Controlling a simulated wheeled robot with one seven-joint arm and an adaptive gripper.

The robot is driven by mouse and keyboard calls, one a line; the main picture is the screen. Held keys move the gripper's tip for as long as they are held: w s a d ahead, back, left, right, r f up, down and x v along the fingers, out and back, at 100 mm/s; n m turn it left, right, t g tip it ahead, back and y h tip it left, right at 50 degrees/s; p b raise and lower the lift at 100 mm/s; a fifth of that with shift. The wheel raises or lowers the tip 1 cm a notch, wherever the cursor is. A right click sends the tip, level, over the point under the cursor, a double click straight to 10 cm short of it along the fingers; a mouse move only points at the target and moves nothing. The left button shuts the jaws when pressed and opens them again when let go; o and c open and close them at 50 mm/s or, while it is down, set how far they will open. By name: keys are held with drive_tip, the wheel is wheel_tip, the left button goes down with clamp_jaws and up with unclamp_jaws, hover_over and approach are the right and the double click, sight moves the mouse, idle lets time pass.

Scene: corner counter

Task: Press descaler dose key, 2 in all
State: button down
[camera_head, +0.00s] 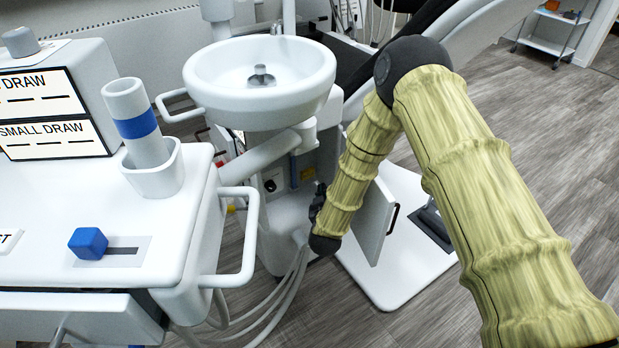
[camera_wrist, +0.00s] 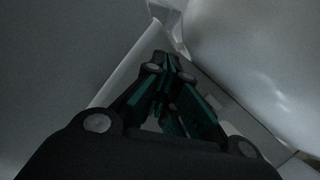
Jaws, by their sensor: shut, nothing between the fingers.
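No key marked as the descaler dose key can be made out in either view. My gripper (camera_wrist: 172,68) is shut and empty in the wrist view, with pale smooth surfaces close around it and little light. In the head view my arm bends down in front of the white unit below the round bowl (camera_head: 258,75). The gripper is mostly hidden there behind the arm. An open recess in that unit shows a dark round knob (camera_head: 270,186) and a small yellow patch (camera_head: 307,174), left of the arm.
An open white door (camera_head: 375,222) stands right beside my forearm. At left, a white counter (camera_head: 60,190) carries a blue slider block (camera_head: 88,243), a cup with a blue-banded cylinder (camera_head: 137,128) and SMALL DRAW panels (camera_head: 50,138). A white rail (camera_head: 250,235) juts toward the unit. Hoses hang below.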

drive_tip(key=shift+w+a+b, duration=0.2)
drive_tip(key=shift+w+a, duration=0.45)
drive_tip(key=shift+w, duration=0.3)
drive_tip(key=shift+w+a+b, duration=0.15)
drive_tip(key=shift+w+a, duration=0.5)
drive_tip(key=shift+w, duration=0.25)
drive_tip(key=shift+w+a, duration=0.6)
drive_tip(key=shift+w, duration=0.2)
idle(1.4)
drive_tip(key=shift+s, duration=0.1)
drive_tip(key=shift+s+d+p, duration=0.55)
drive_tip(key=shift+s+d, duration=0.05)
drive_tip(key=shift+s, duration=0.15)
idle(0.4)
drive_tip(key=shift+s+d+p, duration=0.4)
drive_tip(key=shift+s+d, duration=0.15)
drive_tip(key=shift+s, duration=0.2)
drive_tip(key=shift+s+d+p, duration=0.35)
drive_tip(key=shift+s+d, duration=0.15)
drive_tip(key=shift+s, duration=0.2)
drive_tip(key=shift+s+d, duration=0.45)
drive_tip(key=shift+s, duration=0.1)
drive_tip(key=shift+f, duration=0.1)
idle(0.5)
